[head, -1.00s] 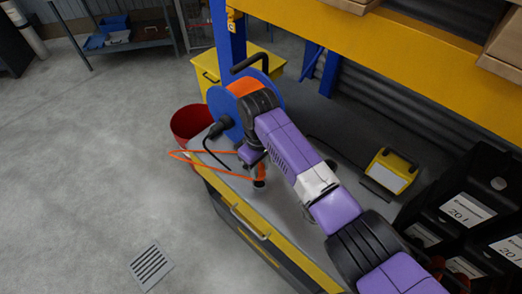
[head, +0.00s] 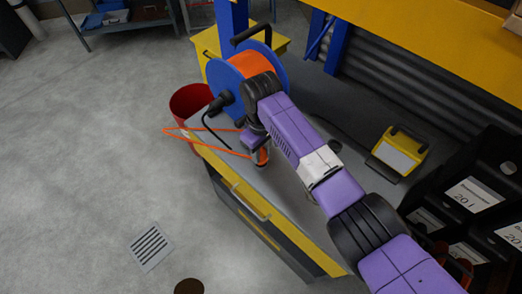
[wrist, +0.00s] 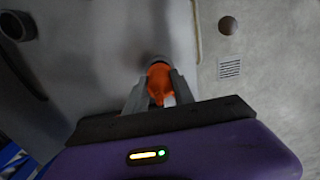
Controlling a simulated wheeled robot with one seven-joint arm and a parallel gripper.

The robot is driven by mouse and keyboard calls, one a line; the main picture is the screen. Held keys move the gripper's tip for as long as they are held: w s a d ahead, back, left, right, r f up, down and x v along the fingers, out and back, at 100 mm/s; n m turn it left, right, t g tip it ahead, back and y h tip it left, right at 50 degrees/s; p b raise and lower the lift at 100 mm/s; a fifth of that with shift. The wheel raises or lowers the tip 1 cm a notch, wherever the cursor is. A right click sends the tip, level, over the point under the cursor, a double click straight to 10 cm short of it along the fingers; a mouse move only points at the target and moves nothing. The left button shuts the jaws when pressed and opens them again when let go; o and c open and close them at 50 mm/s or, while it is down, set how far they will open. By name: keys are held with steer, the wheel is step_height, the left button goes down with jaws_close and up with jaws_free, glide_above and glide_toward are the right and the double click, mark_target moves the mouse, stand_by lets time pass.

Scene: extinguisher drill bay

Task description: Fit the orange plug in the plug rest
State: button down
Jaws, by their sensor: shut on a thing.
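The orange plug (wrist: 157,84) is between the two grey fingers of my gripper (wrist: 158,92) in the wrist view, and my gripper is shut on it. In the head view the orange plug (head: 263,156) shows just below my gripper, low over the front part of the bench top. A small dark round piece (wrist: 153,60), which looks like the plug rest, lies right at the plug's far end. I cannot tell whether the plug sits inside it or only above it. An orange cord (head: 190,130) loops out past the bench edge beside my gripper.
A blue cable reel (head: 216,76) with orange cable stands close behind my gripper. A red bucket (head: 187,101) is beyond the bench's left end.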

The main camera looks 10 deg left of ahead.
steer(key=shift+f+b, duration=0.5)
steer(key=shift+f, duration=0.4)
stand_by(0.5)
steer(key=c, duration=1)
jaws_free()
steer(key=shift+r, duration=0.1)
steer(key=shift+r+p, duration=4.15)
steer(key=shift+r, duration=0.35)
steer(key=shift+s+f, duration=0.1)
steer(key=shift+s, duration=0.05)
